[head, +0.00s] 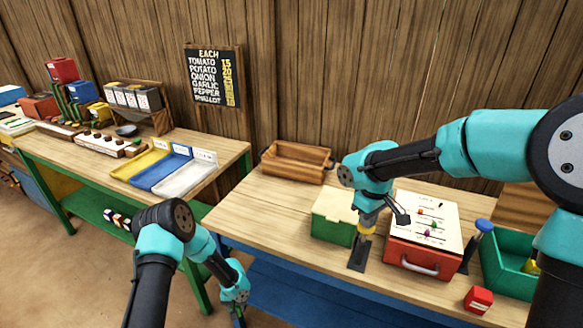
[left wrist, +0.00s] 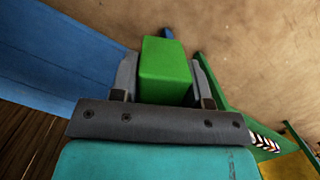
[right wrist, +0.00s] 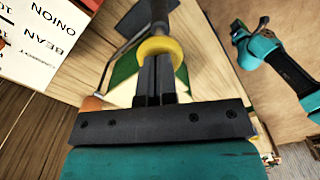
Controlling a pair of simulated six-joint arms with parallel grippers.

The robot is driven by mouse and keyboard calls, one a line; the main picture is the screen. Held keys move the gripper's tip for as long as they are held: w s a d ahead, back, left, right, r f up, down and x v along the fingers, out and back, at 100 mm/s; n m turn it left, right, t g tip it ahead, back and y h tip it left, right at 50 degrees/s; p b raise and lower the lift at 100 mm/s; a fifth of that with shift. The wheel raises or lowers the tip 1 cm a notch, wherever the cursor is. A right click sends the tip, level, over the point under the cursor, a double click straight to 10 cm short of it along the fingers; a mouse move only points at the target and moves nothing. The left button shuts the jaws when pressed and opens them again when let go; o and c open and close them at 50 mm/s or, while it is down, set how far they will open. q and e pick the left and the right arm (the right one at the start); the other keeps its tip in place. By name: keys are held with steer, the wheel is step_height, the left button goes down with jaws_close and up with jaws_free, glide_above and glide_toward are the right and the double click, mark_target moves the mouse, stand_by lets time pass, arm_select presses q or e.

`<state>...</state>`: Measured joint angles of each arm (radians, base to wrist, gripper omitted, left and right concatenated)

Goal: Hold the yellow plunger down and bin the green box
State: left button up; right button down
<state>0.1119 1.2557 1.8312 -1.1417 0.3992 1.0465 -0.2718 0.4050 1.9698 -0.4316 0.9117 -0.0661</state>
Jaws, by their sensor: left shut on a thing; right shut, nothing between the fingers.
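The green box (left wrist: 166,70) is between the fingers of my left gripper (left wrist: 163,62), which is shut on it. The yellow plunger (head: 366,231) stands on the right table, beside a green bin (head: 332,232) with a cream top. My right gripper (head: 368,218) is shut and empty, its tips at the plunger's yellow top (right wrist: 160,47). Contact looks likely, but I cannot tell how far the plunger is down.
A red case (head: 424,258) with a white sheet stands right of the plunger. A green tray (head: 508,275), a small red box (head: 478,299) and a wooden crate (head: 297,162) are also on this table. The left table (head: 105,170) holds coloured trays and stacked goods.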

mark_target(366, 229)
steer(key=shift+f, duration=1.95)
